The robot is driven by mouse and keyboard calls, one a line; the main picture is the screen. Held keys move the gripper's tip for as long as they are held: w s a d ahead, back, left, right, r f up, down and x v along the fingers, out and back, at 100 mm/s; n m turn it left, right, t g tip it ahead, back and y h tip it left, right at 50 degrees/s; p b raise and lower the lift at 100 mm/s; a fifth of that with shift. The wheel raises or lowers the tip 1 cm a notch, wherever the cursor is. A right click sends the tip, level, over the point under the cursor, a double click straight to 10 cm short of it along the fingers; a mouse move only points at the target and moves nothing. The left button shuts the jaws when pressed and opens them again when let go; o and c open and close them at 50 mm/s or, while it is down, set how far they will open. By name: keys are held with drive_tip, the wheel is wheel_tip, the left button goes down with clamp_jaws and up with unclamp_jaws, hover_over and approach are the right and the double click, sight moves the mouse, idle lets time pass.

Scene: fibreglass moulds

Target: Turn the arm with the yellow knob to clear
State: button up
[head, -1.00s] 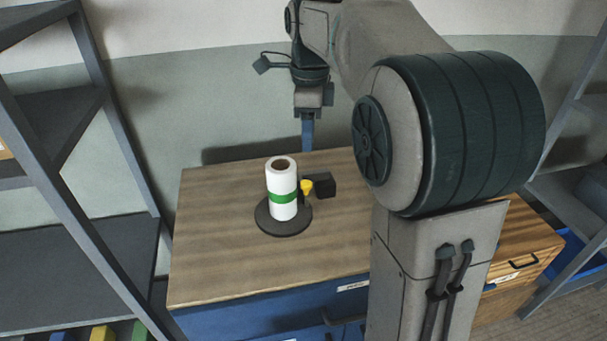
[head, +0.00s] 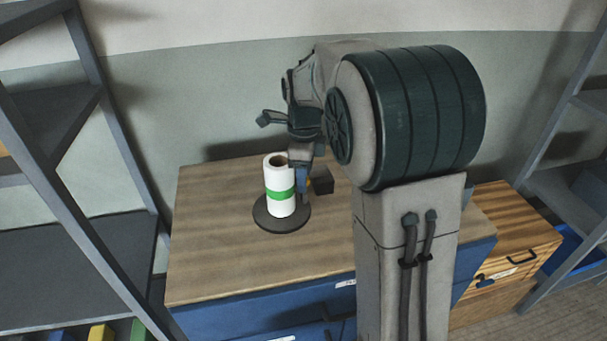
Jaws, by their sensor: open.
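A white roll with a green band (head: 280,192) stands upright on a round dark base (head: 269,224) on the wooden cabinet top. Just right of the roll, a sliver of the yellow knob (head: 309,184) shows behind my gripper, and the arm that carries it is hidden. A dark block (head: 321,180) sits right of the knob. My gripper (head: 302,190) points down with its blue fingers beside the roll, at the knob. The fingers are open; whether they touch the knob I cannot tell.
The wooden cabinet top (head: 225,265) is clear at left and front. A grey shelf rack (head: 120,145) stands at left, another at right. A lower wooden drawer unit (head: 505,235) is right of the cabinet. The wall is close behind.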

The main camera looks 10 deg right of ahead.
drive_tip(key=shift+f, duration=0.25)
clamp_jaws()
